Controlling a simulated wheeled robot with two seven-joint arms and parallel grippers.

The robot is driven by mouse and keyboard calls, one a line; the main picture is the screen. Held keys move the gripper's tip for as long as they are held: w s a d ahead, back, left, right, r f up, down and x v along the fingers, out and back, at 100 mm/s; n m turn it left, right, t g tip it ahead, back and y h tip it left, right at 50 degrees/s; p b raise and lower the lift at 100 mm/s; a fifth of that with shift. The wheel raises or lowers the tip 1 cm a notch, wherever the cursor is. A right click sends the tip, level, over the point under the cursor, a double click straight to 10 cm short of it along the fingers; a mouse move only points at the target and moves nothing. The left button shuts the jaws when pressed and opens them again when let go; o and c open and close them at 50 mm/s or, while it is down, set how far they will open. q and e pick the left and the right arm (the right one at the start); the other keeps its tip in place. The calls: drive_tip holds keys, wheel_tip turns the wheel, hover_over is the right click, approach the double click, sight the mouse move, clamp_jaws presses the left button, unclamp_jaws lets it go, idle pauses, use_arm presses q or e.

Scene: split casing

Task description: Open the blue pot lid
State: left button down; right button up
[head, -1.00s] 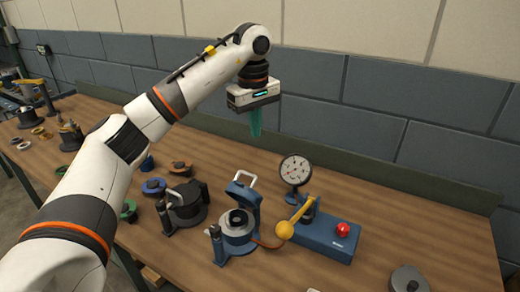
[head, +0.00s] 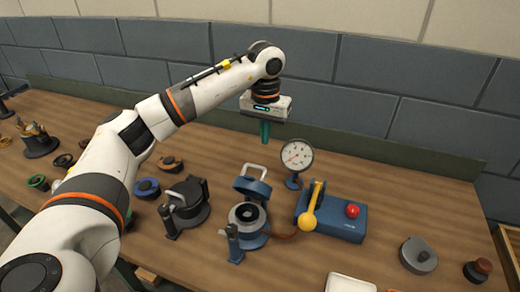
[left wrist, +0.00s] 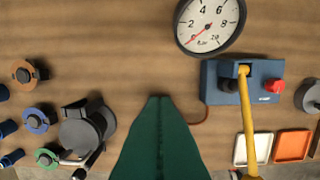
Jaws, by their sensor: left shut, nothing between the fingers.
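The blue pot (head: 246,230) stands on the bench in the middle of the head view, its dark round opening showing. Its blue lid (head: 252,187), with a pale loop handle (head: 254,168), stands raised and tilted back at the pot's far side. A small upright latch post (head: 233,241) is at the pot's near left. My left gripper (head: 265,140) is shut and empty, pointing down, and appears above and behind the lid, apart from it. In the left wrist view its green fingers (left wrist: 160,100) are together and hide the area where the pot stands. My right gripper is not in view.
A dark pot (head: 187,207) stands left of the blue pot. To the right are a dial gauge (head: 297,156) and a blue box (head: 338,228) with a yellow lever (head: 310,218) and red knob (head: 353,211). A white tray (head: 349,283) is at the front. Bare bench lies behind the lid.

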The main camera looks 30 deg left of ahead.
sight(255, 182)
use_arm(q)
drive_tip(key=s+f+p, duration=0.1)
drive_tip(key=s, duration=0.1)
drive_tip(key=s+f+p, duration=0.1)
drive_tip(key=f, duration=0.1)
drive_tip(key=shift+s+d+f, duration=0.2)
drive_tip(key=shift+s+d, duration=0.15)
drive_tip(key=shift+d, duration=0.05)
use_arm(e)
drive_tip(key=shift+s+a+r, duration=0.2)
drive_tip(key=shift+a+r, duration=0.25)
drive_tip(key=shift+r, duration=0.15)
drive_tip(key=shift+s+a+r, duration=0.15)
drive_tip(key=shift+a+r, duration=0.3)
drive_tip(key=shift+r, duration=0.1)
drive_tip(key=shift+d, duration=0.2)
